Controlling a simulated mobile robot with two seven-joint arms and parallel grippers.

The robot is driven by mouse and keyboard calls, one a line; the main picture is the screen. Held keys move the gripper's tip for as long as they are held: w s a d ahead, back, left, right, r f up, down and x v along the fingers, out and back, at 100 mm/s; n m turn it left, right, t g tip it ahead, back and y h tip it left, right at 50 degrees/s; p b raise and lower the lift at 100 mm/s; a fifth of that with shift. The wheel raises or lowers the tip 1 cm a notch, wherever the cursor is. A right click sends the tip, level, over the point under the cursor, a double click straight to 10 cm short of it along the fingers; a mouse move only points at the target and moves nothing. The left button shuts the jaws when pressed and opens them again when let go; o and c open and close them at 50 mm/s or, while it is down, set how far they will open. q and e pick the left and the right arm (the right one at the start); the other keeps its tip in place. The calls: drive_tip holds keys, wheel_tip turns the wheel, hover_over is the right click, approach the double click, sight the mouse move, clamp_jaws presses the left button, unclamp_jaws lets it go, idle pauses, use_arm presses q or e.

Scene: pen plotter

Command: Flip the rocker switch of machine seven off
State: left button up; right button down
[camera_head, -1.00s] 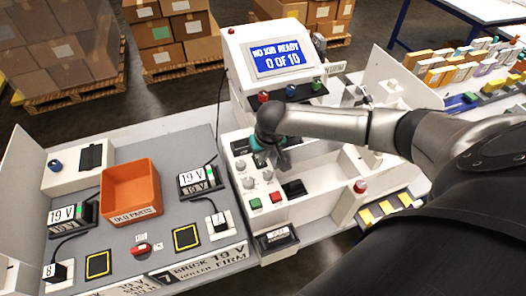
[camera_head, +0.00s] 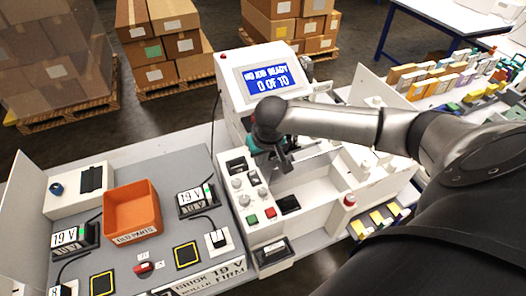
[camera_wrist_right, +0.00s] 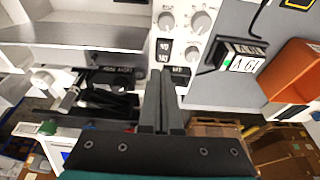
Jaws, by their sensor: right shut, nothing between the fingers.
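A white machine (camera_head: 300,196) stands in the middle of the head view, with a blue screen (camera_head: 268,77) reading "NO JOB READY 0 OF 10". Its front panel carries grey knobs, a green and a red button, and a black rocker-type switch (camera_head: 236,165) at the panel's upper left. Black rocker-type switches (camera_wrist_right: 164,51) also show beside knobs in the right wrist view. Which one is machine seven's power switch I cannot tell. My right gripper (camera_head: 286,168) hangs above the machine, right of the panel. Its fingers (camera_wrist_right: 163,75) are shut and empty, pointing toward the panel. My left gripper is out of view.
An orange bin (camera_head: 132,212) and 19 V units (camera_head: 196,200) sit on the grey bench at left. A red button (camera_head: 349,199) stands at the machine's right front. Boxes (camera_head: 170,72) on pallets are behind. My right arm covers part of the machine.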

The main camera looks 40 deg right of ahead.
drive_tip(key=shift+v, duration=2.1)
drive_tip(key=shift+s, duration=0.2)
drive_tip(key=b, duration=0.2)
drive_tip(key=w+b, duration=0.1)
drive_tip(key=b, duration=0.1)
drive_tip(key=shift+w+a+r+t+b, duration=0.15)
drive_tip(key=shift+w+r+t+b, duration=0.05)
drive_tip(key=shift+w+t+b, duration=0.15)
